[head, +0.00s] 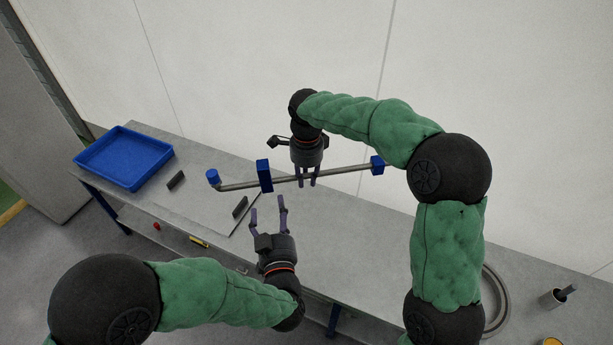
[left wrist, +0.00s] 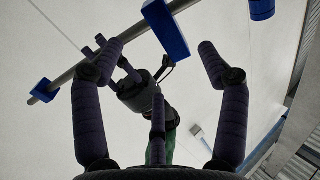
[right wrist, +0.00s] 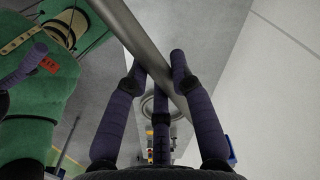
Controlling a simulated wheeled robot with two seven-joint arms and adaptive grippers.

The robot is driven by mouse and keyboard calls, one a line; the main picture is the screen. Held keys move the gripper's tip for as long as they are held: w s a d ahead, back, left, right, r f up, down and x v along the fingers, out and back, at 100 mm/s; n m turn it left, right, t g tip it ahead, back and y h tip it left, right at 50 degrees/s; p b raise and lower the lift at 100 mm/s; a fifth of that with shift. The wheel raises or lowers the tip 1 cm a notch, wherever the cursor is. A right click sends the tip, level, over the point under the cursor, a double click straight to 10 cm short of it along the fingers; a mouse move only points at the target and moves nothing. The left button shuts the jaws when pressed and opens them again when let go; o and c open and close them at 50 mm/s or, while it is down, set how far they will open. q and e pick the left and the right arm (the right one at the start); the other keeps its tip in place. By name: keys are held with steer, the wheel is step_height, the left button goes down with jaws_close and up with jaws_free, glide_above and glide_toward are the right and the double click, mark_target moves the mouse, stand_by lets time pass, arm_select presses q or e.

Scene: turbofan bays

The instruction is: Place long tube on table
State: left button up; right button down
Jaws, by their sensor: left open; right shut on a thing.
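The long tube (head: 342,171) is a grey metal pipe with blue fittings at both ends and a blue block (head: 264,176) partway along. My right gripper (head: 308,180) is shut on the tube, right of that block, and holds it roughly level above the table (head: 340,235). In the right wrist view the tube (right wrist: 136,36) runs diagonally between the fingers. My left gripper (head: 269,203) is open and empty, nearer the table's front edge and below the tube. The left wrist view shows the tube (left wrist: 62,80) and blue block (left wrist: 165,28) from below.
A blue tray (head: 124,158) stands on the table's far left. Two dark upright pieces (head: 176,180) (head: 240,207) stand near it. The wall rises behind; the table's middle looks clear.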

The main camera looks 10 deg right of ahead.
steer(key=shift+r, duration=0.1)
arm_select(q)
steer(key=a+f+g+h, duration=0.1)
steer(key=a+f+g, duration=0.25)
steer(key=f, duration=0.75)
steer(key=a+f+g+h, duration=0.15)
steer(key=f+g, duration=0.35)
steer(key=f, duration=0.6)
steer(key=s+a+f+n+g, duration=0.1)
steer(key=s+a+f+g, duration=0.1)
steer(key=s+f+g, duration=0.2)
steer(key=s+a+f+n+g+h, duration=0.1)
steer(key=s+a+f+g, duration=0.1)
steer(key=s+f+g, duration=0.3)
steer(key=shift+s+a+f, duration=0.4)
steer(key=shift+s+f, duration=2)
steer(key=shift+s, duration=1.45)
arm_select(e)
steer(key=s+d+f+n, duration=0.4)
steer(key=s+f+n, duration=0.1)
steer(key=f+n, duration=0.3)
steer(key=s+d+f+n, duration=0.4)
steer(key=f+n, duration=0.4)
steer(key=n, duration=0.2)
steer(key=shift+s+f, duration=0.15)
steer(key=shift+s, duration=0.7)
arm_select(q)
steer(key=shift+h, duration=0.25)
